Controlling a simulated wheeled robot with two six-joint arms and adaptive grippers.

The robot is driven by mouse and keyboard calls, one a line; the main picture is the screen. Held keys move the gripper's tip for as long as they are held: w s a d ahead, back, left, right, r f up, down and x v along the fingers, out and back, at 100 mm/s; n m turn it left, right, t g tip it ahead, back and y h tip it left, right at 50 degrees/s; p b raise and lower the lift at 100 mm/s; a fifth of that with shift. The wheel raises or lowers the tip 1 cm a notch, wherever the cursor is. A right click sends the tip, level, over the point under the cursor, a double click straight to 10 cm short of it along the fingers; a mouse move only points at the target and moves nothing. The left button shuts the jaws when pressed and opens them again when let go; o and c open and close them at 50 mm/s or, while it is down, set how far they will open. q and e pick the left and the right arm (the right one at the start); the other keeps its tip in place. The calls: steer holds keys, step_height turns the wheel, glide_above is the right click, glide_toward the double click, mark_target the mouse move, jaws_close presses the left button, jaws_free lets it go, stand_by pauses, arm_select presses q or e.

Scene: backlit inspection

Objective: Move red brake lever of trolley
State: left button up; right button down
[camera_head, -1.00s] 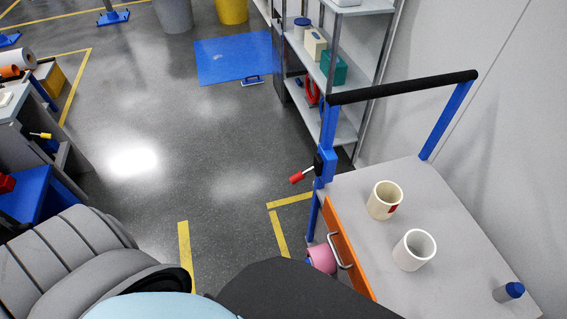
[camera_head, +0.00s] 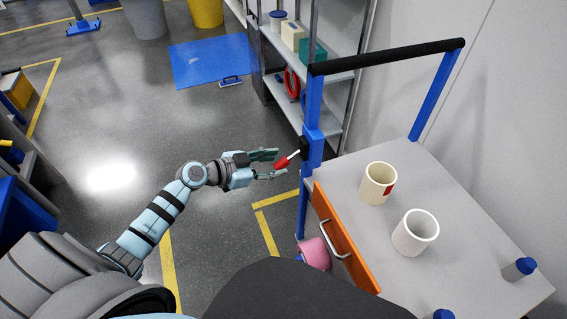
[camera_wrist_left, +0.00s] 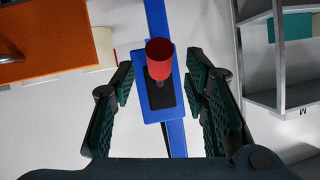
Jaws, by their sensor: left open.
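The red brake lever (camera_head: 283,162) is a red knob on a thin pale rod, fixed to the blue post of the trolley (camera_head: 455,240). My left gripper (camera_head: 268,165) is open, with its fingers on either side of the red knob. In the left wrist view the red knob (camera_wrist_left: 159,55) stands between the two open dark fingers, in front of a blue plate, with visible gaps at both sides. I cannot tell from the head view whether a finger touches it. My right gripper is not in view.
A cream mug (camera_head: 375,189) and a white mug (camera_head: 412,240) stand on the trolley top, near a blue-capped bottle (camera_head: 522,267). An orange drawer (camera_head: 345,245) faces left. A metal shelf (camera_head: 333,70) stands behind. Open floor lies left of the trolley.

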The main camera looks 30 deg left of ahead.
mark_target(279, 163)
arm_select(q)
steer(key=shift+x, duration=1.8)
jaws_close()
